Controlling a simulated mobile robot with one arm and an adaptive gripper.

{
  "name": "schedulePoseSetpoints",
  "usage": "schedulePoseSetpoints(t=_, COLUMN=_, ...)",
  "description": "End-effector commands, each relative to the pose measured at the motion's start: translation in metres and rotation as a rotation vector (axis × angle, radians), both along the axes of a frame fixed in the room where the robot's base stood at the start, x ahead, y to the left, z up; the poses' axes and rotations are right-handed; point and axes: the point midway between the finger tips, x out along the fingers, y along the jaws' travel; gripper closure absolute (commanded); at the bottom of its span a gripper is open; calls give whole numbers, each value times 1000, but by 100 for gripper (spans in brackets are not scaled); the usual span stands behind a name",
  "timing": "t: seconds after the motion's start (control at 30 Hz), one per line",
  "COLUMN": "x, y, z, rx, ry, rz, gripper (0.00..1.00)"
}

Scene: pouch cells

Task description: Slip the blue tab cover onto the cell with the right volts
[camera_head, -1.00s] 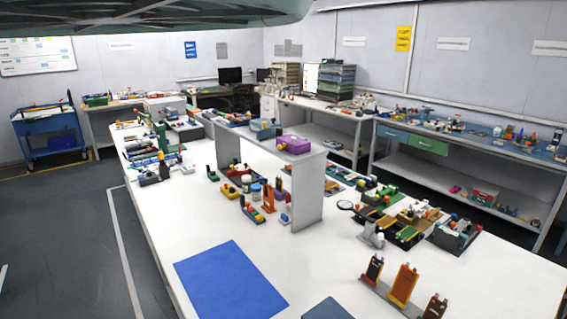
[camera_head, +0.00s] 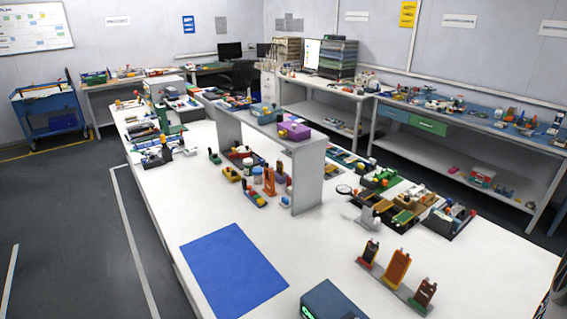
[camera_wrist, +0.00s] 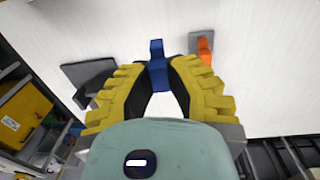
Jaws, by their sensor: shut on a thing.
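My gripper (camera_wrist: 157,72) shows in the wrist view, with its yellow ribbed fingers closed on a small blue piece that looks like the blue tab cover (camera_wrist: 157,50). It is held above a white surface; its lower part is between the fingertips. In the head view three pouch cells stand in a grey rack (camera_head: 388,284) at the front right: a dark one with a red base (camera_head: 369,254), an orange one (camera_head: 397,268) and a brown one (camera_head: 424,294). Their voltages cannot be read. My gripper is not visible in the head view.
A blue mat (camera_head: 235,270) lies bare on the white table. A teal box with green lit marks (camera_head: 330,302) is at the front edge. A grey raised shelf (camera_head: 308,180) and several small parts stand behind. In the wrist view an orange piece (camera_wrist: 205,52) is right of the fingertips.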

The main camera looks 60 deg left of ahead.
Motion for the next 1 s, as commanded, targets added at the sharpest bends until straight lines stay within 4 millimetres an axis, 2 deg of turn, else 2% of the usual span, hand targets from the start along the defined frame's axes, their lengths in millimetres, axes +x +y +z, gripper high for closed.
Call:
schedulePoseSetpoints(t=0.03, x=-7, y=9, z=8, rx=1, ry=8, rz=2, gripper=98)
schedulePoseSetpoints(t=0.6, x=-72, y=122, z=34, rx=-1, ry=69, rz=11, gripper=98)
schedulePoseSetpoints(t=1.0, x=-108, y=183, z=47, rx=-2, ry=103, rz=8, gripper=98)
